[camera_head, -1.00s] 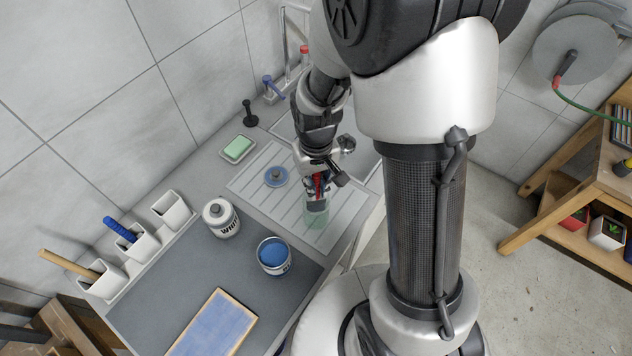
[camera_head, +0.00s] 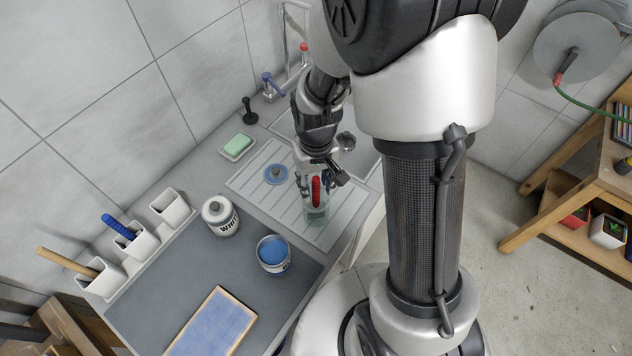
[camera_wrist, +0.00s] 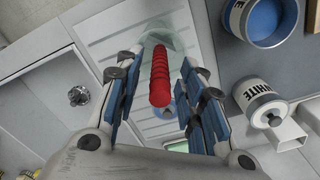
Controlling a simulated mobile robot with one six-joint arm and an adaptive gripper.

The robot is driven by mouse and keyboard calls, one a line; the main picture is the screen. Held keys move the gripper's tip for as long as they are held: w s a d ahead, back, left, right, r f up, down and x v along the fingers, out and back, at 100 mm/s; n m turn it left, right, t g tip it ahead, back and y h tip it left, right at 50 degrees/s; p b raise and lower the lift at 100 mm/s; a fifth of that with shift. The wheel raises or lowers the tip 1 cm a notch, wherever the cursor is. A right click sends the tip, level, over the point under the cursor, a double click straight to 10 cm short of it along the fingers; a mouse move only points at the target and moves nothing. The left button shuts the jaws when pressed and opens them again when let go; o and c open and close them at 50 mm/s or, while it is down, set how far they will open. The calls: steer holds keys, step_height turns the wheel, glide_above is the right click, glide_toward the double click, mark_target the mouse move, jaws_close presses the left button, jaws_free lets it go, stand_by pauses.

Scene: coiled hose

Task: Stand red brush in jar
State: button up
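The red brush (camera_head: 316,190) stands in the clear greenish jar (camera_head: 317,216) on the white ribbed drainboard, its red ridged handle pointing up. In the wrist view the red handle (camera_wrist: 160,78) rises between my fingers, with the jar rim (camera_wrist: 165,42) around its lower part. My gripper (camera_head: 317,187) is above the jar. In the wrist view its blue-padded fingers (camera_wrist: 160,100) are spread, with a gap on each side of the handle. The brush's lower end is hard to make out through the jar.
A blue paint can (camera_head: 273,254), a white labelled can (camera_head: 220,216) and a blue lid (camera_head: 276,174) are nearby. A holder at left has a blue-handled brush (camera_head: 118,228) and a wooden-handled tool (camera_head: 68,263). A soap dish (camera_head: 237,147) lies behind. A framed blue panel (camera_head: 213,325) lies in front.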

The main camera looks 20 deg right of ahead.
steer(key=shift+r, duration=0.1)
step_height(320, 180, up, 12)
steer(key=shift+f, duration=0.1)
stand_by(0.4)
stand_by(0.8)
